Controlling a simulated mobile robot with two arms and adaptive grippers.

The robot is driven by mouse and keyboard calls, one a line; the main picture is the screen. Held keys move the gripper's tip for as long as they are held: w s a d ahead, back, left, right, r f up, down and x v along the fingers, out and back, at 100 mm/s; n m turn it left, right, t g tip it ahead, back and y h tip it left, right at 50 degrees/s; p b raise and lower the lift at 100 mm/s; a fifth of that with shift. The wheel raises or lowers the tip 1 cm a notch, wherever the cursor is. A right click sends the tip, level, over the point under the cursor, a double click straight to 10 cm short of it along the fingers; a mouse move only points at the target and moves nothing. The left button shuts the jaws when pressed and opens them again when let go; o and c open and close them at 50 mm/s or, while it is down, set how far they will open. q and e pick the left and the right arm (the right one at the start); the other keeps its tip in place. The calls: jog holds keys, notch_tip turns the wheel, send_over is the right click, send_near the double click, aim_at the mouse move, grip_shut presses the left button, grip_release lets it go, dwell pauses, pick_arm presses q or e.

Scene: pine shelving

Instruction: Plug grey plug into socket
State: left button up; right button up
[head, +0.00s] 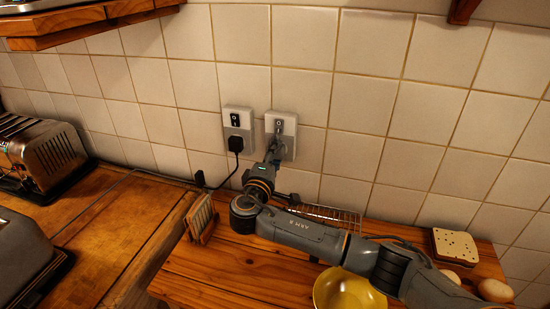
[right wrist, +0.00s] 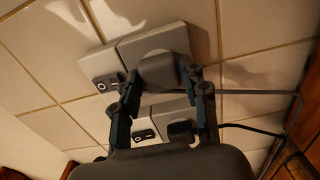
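The grey plug (right wrist: 163,74) is at the face of the right-hand wall socket (head: 281,122), which also shows in the right wrist view (right wrist: 128,52). I cannot tell whether its pins are fully in. My right gripper (head: 276,154) reaches up to this socket; in the right wrist view its fingers (right wrist: 165,88) lie along both sides of the grey plug and appear shut on it. In the head view the gripper mostly hides the plug. My left gripper is not in view.
A second socket (head: 238,118) to the left holds a black plug (head: 235,144) with a cable. A wooden toast rack (head: 201,218), a wire rack (head: 331,214), a yellow bowl (head: 345,292), bread (head: 455,246) and eggs (head: 495,290) stand on the wooden surface. A toaster (head: 38,155) is at left.

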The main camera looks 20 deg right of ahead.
jog(key=o, duration=0.3)
jog(key=shift+s+a, duration=0.1)
jog(key=v, duration=1.1)
jog(key=shift+s+a, duration=0.25)
jog(key=shift+s, duration=0.05)
